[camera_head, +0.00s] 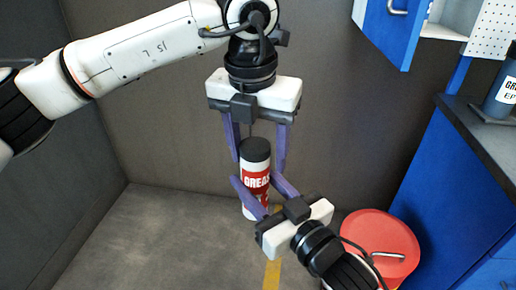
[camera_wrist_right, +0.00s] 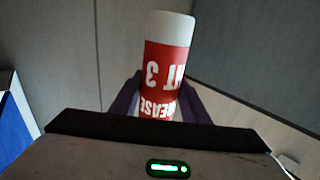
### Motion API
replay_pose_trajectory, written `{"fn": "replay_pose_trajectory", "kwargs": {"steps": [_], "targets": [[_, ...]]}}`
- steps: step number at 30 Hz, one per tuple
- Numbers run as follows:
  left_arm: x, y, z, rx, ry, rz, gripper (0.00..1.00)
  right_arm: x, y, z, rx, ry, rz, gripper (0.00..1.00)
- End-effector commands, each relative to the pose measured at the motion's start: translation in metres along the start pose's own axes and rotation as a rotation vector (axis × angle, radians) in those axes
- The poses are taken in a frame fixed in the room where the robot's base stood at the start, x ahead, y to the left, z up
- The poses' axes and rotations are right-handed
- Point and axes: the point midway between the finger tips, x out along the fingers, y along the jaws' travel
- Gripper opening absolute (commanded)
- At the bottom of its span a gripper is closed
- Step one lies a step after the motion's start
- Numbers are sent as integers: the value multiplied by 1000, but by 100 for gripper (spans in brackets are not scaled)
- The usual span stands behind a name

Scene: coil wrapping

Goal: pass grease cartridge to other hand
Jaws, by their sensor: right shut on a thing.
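The grease cartridge (camera_head: 256,180) is white with a red label and a dark cap, and stands roughly upright in the air in the head view. It also shows in the right wrist view (camera_wrist_right: 165,65), white end up and label lettering inverted. My right gripper (camera_head: 254,178) comes from below right and is shut on the cartridge's body. My left gripper (camera_head: 257,151) points down from above. Its purple fingers are open on either side of the dark cap, with a visible gap at each side.
A red round container (camera_head: 372,238) with a handle stands at the lower right. A blue cabinet with a dark worktop (camera_head: 462,115) is on the right, with a dark grease container (camera_head: 502,92) on it. An open blue door (camera_head: 392,32) hangs above. The floor at left is clear.

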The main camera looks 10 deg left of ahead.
Motion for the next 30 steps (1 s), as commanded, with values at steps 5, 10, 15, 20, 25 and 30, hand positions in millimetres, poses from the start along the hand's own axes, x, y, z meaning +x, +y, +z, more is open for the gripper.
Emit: {"fn": "replay_pose_trajectory", "kwargs": {"steps": [5, 10, 15, 20, 25, 30], "targets": [[0, -1, 0, 2, 0, -3, 25, 0, 0, -2, -1, 6, -2, 5], [-2, -3, 0, 5, -2, -7, 5, 0, -1, -3, -1, 6, -3, 50], [-2, -2, 0, 3, -2, -4, 5, 0, -1, -2, -1, 3, -2, 63], [-2, -1, 0, 1, -2, -3, 5, 0, 0, -1, 0, 2, -1, 63], [-2, -1, 0, 0, -2, -2, 5, -9, 0, 1, 0, -1, 0, 63], [-2, 0, 0, 0, -2, -1, 5, -38, 0, 1, 0, -2, 0, 63]]}}
